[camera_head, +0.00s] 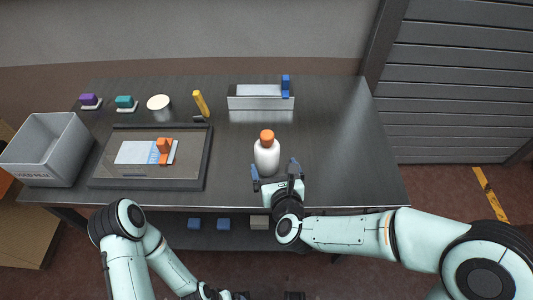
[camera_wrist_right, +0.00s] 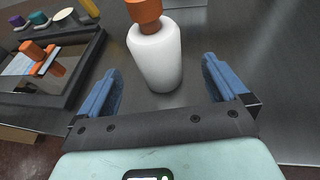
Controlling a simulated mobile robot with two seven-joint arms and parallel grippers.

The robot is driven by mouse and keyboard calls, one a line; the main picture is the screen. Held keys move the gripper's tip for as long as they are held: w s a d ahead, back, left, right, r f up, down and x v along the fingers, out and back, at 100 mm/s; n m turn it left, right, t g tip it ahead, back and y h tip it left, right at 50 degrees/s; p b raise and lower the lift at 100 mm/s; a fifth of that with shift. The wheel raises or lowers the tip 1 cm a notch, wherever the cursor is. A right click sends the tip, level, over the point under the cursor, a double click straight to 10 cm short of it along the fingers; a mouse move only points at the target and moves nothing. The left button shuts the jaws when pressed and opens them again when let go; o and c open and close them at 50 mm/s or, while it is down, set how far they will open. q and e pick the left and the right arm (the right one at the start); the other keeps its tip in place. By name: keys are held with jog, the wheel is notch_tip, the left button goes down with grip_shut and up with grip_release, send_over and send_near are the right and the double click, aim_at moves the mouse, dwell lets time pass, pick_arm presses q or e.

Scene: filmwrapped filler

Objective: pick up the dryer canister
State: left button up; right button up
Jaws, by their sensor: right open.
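The dryer canister appears to be the white bottle with an orange cap (camera_head: 267,157), upright on the metal table near its front edge. It also shows in the right wrist view (camera_wrist_right: 157,58), where the top of the cap is cut off. My right gripper (camera_head: 275,173) is open in front of the bottle, with one blue finger towards each side. In the right wrist view the gripper (camera_wrist_right: 162,80) has clear space between each finger and the bottle, and it holds nothing. My left arm runs out at the bottom of the head view, and its gripper does not show clearly.
A framed tray (camera_head: 196,183) with an orange piece (camera_head: 164,146) lies left of the bottle. A grey bin (camera_head: 62,135) stands at the far left. A long box (camera_head: 260,103) with a blue piece is behind. The table (camera_head: 345,150) is clear to the right.

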aim_at(271, 161)
jog(key=x, duration=0.3)
jog(key=shift+w+f, duration=0.1)
jog(key=shift+a+f+x, duration=0.15)
jog(key=shift+x, duration=1.2)
jog(key=shift+a+f+x, duration=0.1)
jog(key=shift+f+x, duration=0.1)
jog(key=shift+x, duration=1.15)
jog(key=shift+r, duration=0.1)
jog(key=c, duration=1.1)
